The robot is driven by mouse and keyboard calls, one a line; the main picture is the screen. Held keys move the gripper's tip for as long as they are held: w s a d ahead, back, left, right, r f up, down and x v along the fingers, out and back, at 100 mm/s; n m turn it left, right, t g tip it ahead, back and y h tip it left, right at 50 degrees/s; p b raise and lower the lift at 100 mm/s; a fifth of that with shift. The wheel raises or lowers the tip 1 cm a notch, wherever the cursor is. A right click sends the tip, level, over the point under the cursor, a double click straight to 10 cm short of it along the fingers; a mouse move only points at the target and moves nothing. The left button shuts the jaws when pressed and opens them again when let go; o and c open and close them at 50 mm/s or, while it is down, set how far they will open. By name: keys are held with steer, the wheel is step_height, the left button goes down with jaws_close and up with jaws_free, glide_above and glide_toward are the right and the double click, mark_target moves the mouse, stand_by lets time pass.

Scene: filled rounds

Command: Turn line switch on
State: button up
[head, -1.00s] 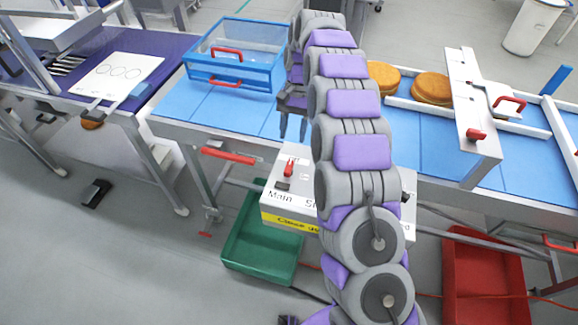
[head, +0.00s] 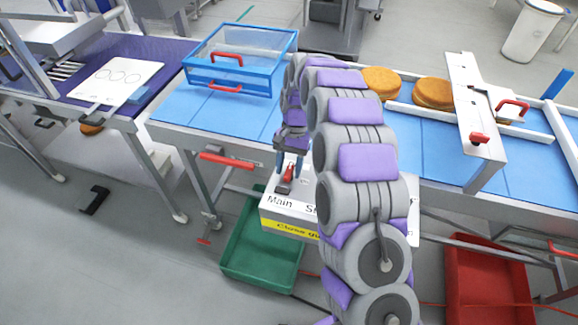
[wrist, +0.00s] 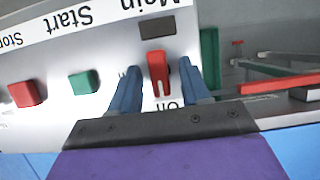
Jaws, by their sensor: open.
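A red lever switch (head: 288,174) stands on the white control box (head: 300,210) under the word "Main". In the wrist view the red lever (wrist: 158,72) shows upside-down, with an "On" label beside its lower end and a dark patch above it. My gripper (head: 289,164) is open over the switch. In the wrist view its two blue fingers stand on either side of the lever, with small gaps. A green button (wrist: 83,82) under "Start" and a red button (wrist: 27,93) under "Stop" lie to the left. My arm hides these in the head view.
A blue-framed clear guard (head: 240,62) with red handles sits on the blue conveyor (head: 215,108) behind the box. A green crate (head: 262,245) and a red crate (head: 488,285) stand on the floor. Round orange-brown items (head: 433,92) lie on the conveyor at right.

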steer(key=shift+c, duration=0.3)
jaws_close()
steer(key=shift+r+m+p, duration=0.15)
steer(key=shift+m+p, duration=0.15)
steer(key=shift+p, duration=0.35)
steer(key=m+y+p, duration=0.1)
steer(key=m+p, duration=0.1)
steer(key=shift+d+r+p, duration=0.1)
steer(key=shift+r+p, duration=0.1)
steer(key=shift+p, duration=0.2)
steer(key=m+t+y+p, duration=0.1)
steer(key=m+p, duration=0.2)
steer(key=p, duration=0.1)
steer(key=m+t+y+p, duration=0.1)
steer(key=m+p, duration=0.2)
steer(key=shift+s+d+p, duration=0.15)
steer(key=shift+p, duration=0.2)
steer(key=m+t+p, duration=0.1)
steer(key=m+p, duration=0.1)
steer(key=m+t+p, duration=0.1)
steer(key=m+p, duration=0.2)
steer(key=shift+s+m+y+p, duration=0.1)
steer(key=shift+m+y+p, duration=0.2)
steer(key=shift+p, duration=0.05)
steer(key=shift+f+m+t+p, duration=0.15)
steer(key=shift+m+t+p, duration=0.65)
steer(key=shift+m+p, duration=0.8)
steer(key=shift+m, duration=0.4)
